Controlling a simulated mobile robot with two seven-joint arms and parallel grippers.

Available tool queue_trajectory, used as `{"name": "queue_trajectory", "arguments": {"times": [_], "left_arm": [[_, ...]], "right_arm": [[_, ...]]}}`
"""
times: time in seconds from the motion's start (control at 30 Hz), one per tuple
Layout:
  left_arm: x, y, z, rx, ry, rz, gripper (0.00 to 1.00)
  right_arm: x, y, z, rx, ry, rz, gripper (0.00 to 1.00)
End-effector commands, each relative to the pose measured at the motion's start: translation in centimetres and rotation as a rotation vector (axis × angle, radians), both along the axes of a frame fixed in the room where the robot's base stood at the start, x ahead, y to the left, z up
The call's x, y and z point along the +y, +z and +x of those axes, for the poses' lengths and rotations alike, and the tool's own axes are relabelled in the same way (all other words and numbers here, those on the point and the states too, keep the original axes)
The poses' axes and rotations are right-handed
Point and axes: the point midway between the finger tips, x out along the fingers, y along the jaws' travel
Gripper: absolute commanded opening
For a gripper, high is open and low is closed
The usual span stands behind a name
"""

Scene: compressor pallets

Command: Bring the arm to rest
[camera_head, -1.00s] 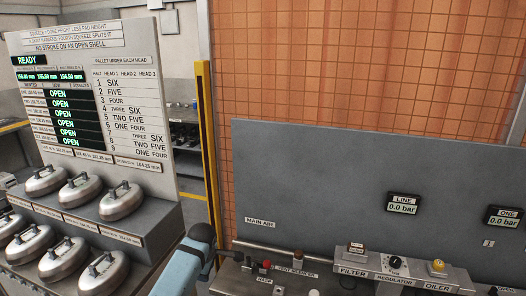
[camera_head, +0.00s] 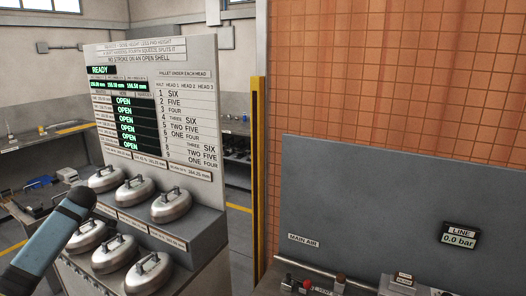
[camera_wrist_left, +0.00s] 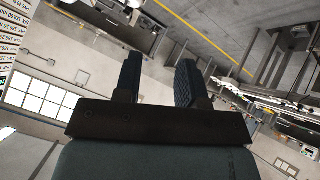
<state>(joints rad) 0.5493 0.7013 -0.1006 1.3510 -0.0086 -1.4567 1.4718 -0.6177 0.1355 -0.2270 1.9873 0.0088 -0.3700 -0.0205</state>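My left gripper (camera_wrist_left: 158,62) shows in the left wrist view with its two dark fingers apart and nothing between them. The view past the fingers is tilted, with floor, yellow line and benches behind. In the head view a blue-grey part of my arm (camera_head: 45,250) with a dark end rises from the lower left, in front of the rounded metal shells. The gripper's fingers cannot be made out there. My right gripper is in neither view.
A board (camera_head: 165,110) reading READY and several OPEN lines stands behind rounded metal shells with handles (camera_head: 171,201). A grey panel (camera_head: 375,215) with a LINE gauge (camera_head: 459,237) at 0.0 bar is at right. A yellow post (camera_head: 258,170) stands between. Floor shows at left.

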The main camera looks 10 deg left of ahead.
Motion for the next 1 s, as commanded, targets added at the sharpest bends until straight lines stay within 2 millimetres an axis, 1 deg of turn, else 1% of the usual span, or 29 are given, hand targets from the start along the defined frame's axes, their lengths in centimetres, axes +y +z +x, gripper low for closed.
{"name": "queue_trajectory", "arguments": {"times": [0.03, 0.17, 0.27, 0.3, 0.4, 0.5, 0.7, 0.73, 0.8, 0.87, 0.9, 0.97, 1.0], "left_arm": [[0.0, 0.4, 0.9, 0.006, -0.092, 0.042, 0.37], [-0.4, 2.0, 3.6, 0.03, -0.367, 0.201, 0.37], [-1.0, 3.6, 5.7, 0.055, -0.591, 0.378, 0.37], [-1.4, 4.3, 6.5, 0.066, -0.678, 0.464, 0.37], [-2.4, 6.3, 8.2, 0.095, -0.86, 0.688, 0.37], [-3.5, 8.1, 9.3, 0.123, -0.988, 0.905, 0.37], [-5.8, 11.4, 10.6, 0.185, -1.128, 1.323, 0.37], [-6.3, 11.4, 10.6, 0.193, -1.142, 1.37, 0.37], [-8.6, 7.8, 10.1, 0.188, -1.188, 1.328, 0.37], [-10.2, 5.6, 9.7, 0.184, -1.221, 1.311, 0.37], [-11.4, 4.1, 9.3, 0.181, -1.243, 1.298, 0.37], [-13.1, 1.7, 8.6, 0.176, -1.277, 1.277, 0.37], [-14.5, 0.0, 8.0, 0.171, -1.302, 1.261, 0.37]], "right_arm": [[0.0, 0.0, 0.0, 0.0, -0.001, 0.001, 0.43], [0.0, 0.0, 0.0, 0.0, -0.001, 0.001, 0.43], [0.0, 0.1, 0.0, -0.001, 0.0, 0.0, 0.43], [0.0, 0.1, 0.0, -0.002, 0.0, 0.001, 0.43], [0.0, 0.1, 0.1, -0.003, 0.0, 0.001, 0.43], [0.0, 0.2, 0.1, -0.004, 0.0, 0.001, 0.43], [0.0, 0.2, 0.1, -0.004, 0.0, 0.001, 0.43], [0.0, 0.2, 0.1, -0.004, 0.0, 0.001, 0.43], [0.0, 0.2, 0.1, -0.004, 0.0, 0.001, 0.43], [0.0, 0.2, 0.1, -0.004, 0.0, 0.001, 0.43], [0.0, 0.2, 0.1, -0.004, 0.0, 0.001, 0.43], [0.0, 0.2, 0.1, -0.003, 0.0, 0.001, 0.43], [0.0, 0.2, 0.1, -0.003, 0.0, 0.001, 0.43]]}}
